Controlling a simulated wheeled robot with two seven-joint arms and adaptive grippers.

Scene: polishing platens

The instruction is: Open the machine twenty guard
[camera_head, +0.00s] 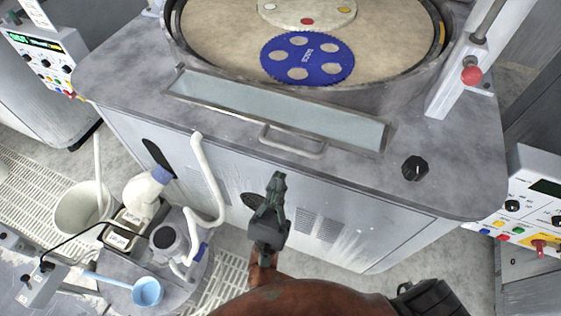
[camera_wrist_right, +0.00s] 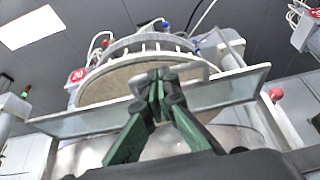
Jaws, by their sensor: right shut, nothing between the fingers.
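The guard (camera_head: 235,97) is a long clear panel in a metal frame, lying across the front of the round polishing bowl. Its bar handle (camera_head: 293,150) sticks out from the front edge. In the right wrist view the guard (camera_wrist_right: 85,122) spans the picture behind the fingers. My right gripper (camera_head: 278,183) is shut and empty, just below and slightly left of the handle in the head view, apart from it there. My left gripper is not in view.
A blue perforated disc (camera_head: 308,58) lies on the platen (camera_head: 225,35). A black knob (camera_head: 415,168) and a post with a red knob (camera_head: 471,75) stand at right. A cart with bottles and a blue ladle (camera_head: 147,291) is at lower left.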

